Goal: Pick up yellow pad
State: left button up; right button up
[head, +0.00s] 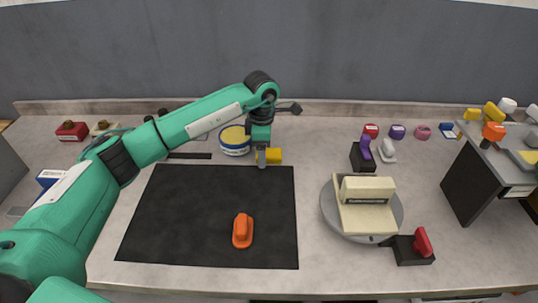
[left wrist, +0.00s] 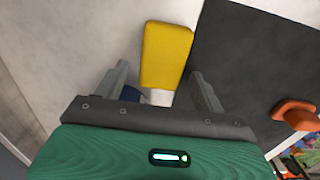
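The yellow pad (head: 274,156) is on the grey table just behind the black mat's back edge. In the left wrist view the yellow pad (left wrist: 167,55) lies between and beyond the two fingertips, with a small white part at its near end. My left gripper (head: 262,160) points down beside the pad and partly hides it in the head view. In the left wrist view the left gripper (left wrist: 159,70) is open, with a gap between each finger and the pad. My right gripper is not in view.
A black mat (head: 190,215) carries an orange pad (head: 242,231). A blue-and-white tin (head: 235,140) stands left of the gripper. At right are a round turntable (head: 328,208) with a cream block, a black stand with a red piece (head: 422,242), and a shelf (head: 468,185) with several coloured items.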

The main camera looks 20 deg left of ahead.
pick_arm(q)
jog(key=c, duration=1)
